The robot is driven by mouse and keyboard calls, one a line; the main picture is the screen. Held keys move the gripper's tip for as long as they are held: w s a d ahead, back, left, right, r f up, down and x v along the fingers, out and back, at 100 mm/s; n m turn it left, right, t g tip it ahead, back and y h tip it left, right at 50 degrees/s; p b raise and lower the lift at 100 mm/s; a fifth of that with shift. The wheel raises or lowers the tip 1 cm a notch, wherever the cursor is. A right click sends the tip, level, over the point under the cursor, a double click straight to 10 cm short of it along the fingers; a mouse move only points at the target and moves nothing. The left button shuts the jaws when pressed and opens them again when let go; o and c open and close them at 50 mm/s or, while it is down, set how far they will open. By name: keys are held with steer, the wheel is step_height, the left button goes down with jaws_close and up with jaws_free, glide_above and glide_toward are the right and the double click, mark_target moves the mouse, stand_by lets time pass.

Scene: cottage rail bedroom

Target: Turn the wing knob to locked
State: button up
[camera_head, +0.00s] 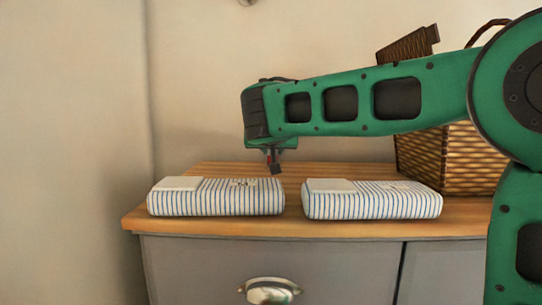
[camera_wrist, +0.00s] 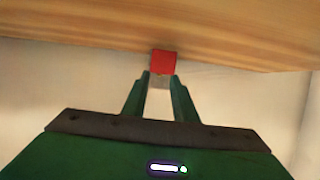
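My gripper (camera_head: 272,162) points down above the wooden top, behind the left striped item in the head view. In the wrist view its two green fingers (camera_wrist: 161,76) stand apart. A small red block (camera_wrist: 163,62) lies at their tips, about as wide as the gap, with a paler piece below it. A bit of red also shows by the gripper in the head view. I cannot tell whether the fingers grip the red block or it is only in line with them. I cannot make out a wing knob for certain.
Two blue-and-white striped items (camera_head: 230,198) (camera_head: 370,202) lie side by side near the front edge of the wooden top (camera_head: 200,228). A wicker basket (camera_head: 460,165) stands at the right behind my arm. A grey drawer with a metal pull (camera_head: 270,291) is below.

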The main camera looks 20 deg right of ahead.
steer(key=shift+x, duration=2.15)
jaws_close()
